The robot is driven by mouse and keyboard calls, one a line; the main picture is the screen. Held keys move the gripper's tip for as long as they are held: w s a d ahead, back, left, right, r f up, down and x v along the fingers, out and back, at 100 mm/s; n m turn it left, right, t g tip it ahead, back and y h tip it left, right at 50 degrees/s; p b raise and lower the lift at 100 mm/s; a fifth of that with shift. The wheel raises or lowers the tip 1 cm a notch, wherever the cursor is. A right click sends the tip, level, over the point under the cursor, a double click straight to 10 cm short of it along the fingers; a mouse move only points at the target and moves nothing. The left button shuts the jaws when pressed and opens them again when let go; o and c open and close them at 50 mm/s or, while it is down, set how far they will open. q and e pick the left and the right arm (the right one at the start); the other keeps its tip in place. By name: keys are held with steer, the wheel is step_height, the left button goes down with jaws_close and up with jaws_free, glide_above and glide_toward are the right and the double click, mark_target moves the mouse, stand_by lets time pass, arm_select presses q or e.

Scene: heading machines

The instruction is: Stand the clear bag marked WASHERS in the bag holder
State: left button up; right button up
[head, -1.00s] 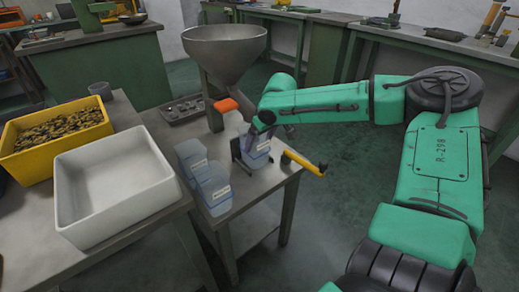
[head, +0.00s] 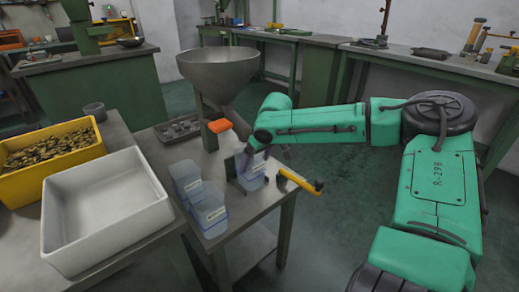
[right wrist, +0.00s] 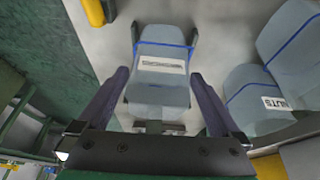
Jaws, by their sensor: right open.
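A clear bag with a blue band (right wrist: 161,75) stands upright between the two grey side plates of the bag holder (right wrist: 193,42) in the right wrist view. Its white label is too small to read. The bag (head: 252,179) also shows at the right side of the small table in the head view. My right gripper (right wrist: 155,95) is open, with one dark finger on each side of the bag's near end. Gaps show between the fingers and the bag. In the head view my right gripper (head: 247,160) is just over the bag and partly hides it. My left gripper is not in view.
Two similar bags stand left of the holder: a front one (head: 208,208), whose label seems to read NUTS in the wrist view, and a rear one (head: 187,180). A yellow handle (head: 298,181) juts over the table's right edge. A hopper (head: 219,75) stands behind; a white bin (head: 105,215) is left.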

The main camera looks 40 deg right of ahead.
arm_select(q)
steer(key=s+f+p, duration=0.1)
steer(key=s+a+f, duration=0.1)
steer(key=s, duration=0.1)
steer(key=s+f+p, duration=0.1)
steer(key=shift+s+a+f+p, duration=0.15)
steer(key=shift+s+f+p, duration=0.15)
arm_select(e)
steer(key=v, duration=1)
steer(key=shift+s+r, duration=0.25)
steer(key=shift+r, duration=0.1)
